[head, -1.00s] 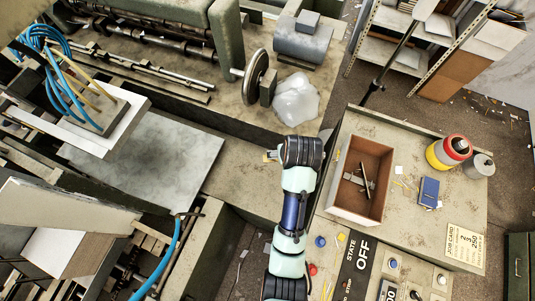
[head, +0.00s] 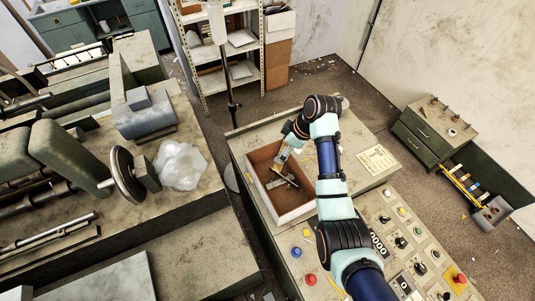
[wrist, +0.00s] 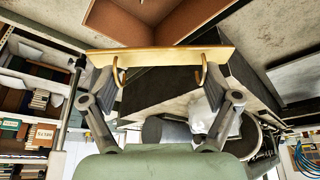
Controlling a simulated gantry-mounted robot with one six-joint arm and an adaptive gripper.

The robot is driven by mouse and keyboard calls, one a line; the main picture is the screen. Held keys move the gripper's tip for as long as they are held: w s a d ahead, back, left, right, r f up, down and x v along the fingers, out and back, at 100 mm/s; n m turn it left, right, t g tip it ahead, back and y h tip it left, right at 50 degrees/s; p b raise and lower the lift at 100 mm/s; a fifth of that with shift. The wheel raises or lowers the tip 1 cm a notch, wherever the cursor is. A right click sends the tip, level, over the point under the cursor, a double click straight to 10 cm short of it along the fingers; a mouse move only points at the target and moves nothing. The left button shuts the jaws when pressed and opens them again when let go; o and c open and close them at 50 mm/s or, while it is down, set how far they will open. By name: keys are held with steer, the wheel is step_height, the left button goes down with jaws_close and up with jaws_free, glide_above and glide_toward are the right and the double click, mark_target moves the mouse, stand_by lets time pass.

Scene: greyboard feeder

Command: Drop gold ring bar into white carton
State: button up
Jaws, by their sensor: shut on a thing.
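The white carton (head: 298,214) has pale outer walls and a brown inside, and stands open on the grey cabinet top in the head view. Its brown inside also shows at the top of the wrist view (wrist: 120,22). My gripper (head: 284,172) hangs at the carton, over its opening in the head view. In the wrist view its two fingers hold the gold ring bar (wrist: 160,56), a flat gold strip with two ring-like hooks. The bar lies crosswise over the fingertips. In the head view the bar is small and hard to separate from the gripper and the carton's contents.
The cabinet top (head: 350,150) carries a job card (head: 378,160) and a control panel with a red button (head: 310,279) and several knobs. A handwheel (head: 127,175) and a white plastic lump (head: 181,165) sit on the machine at left. Shelves (head: 225,60) stand behind.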

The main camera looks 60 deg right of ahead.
step_height(320, 180, down, 6)
steer(key=b, duration=0.6)
steer(key=o, duration=0.9)
steer(key=v, duration=0.7)
steer(key=shift+r, duration=0.25)
steer(key=shift+s, duration=0.1)
